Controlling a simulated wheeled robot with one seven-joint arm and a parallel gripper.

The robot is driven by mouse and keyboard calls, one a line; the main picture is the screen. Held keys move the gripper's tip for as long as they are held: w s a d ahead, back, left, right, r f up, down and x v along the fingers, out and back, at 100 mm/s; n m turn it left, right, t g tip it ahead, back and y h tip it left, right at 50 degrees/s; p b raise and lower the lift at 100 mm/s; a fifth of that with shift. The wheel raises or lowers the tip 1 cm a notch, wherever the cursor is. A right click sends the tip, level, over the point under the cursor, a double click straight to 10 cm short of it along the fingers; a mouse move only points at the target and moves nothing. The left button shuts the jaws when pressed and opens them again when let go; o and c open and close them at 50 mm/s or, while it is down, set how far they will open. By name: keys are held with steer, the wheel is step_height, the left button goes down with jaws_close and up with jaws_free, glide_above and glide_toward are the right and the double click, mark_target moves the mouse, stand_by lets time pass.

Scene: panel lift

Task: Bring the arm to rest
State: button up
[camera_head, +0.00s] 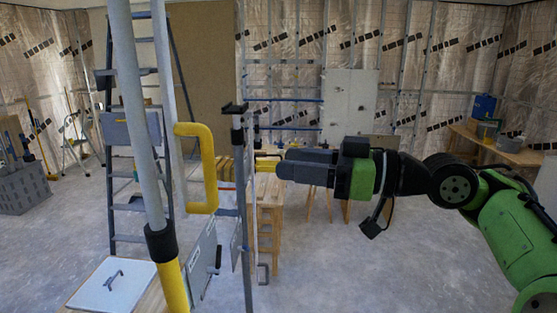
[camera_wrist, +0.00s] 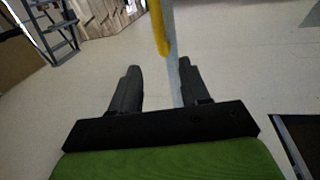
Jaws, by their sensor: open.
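My arm (camera_head: 455,187) reaches in from the right of the head view, roughly level, green and black. My gripper (camera_head: 282,163) points left, with its tips near a yellow bar on the wooden trestle behind. In the wrist view my gripper (camera_wrist: 158,72) shows two dark fingers spread apart, with nothing held between them. A yellow piece (camera_wrist: 158,28) and a pale grey upright (camera_wrist: 173,60) show ahead of and between the fingers. I cannot tell how far off they are.
A grey and yellow pole (camera_head: 146,130) with a yellow handle (camera_head: 196,168) stands left of my gripper. A stepladder (camera_head: 126,205) is behind it. Wooden trestles (camera_head: 268,225) stand near the middle. A workbench (camera_head: 500,147) is at the right. The floor (camera_head: 370,280) below my arm is clear.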

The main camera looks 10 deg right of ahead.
steer(key=a+f+m+g+h+b, duration=0.1)
steer(key=a+f+m+h+b, duration=0.3)
steer(key=f, duration=0.7)
steer(key=a+f+m+g+h+p, duration=0.1)
steer(key=a+f+h, duration=0.55)
steer(key=f, duration=0.35)
steer(key=s+d+f+m+h+b, duration=0.1)
steer(key=s+d+f+m, duration=0.1)
steer(key=s, duration=0.4)
steer(key=s+d+f+m+h, duration=0.2)
steer(key=s+d+f, duration=0.3)
steer(key=s, duration=0.2)
steer(key=s+d+f+m+g+h+b, duration=0.1)
steer(key=s+d+f+m+h, duration=0.1)
steer(key=s, duration=0.4)
step_height(320, 180, down, 2)
steer(key=d+m, duration=0.1)
steer(key=d, duration=0.1)
steer(key=shift+s+d+f+b, duration=0.2)
steer(key=shift+s+d+b, duration=0.1)
steer(key=shift+d+b, duration=0.05)
steer(key=shift+s+d, duration=0.1)
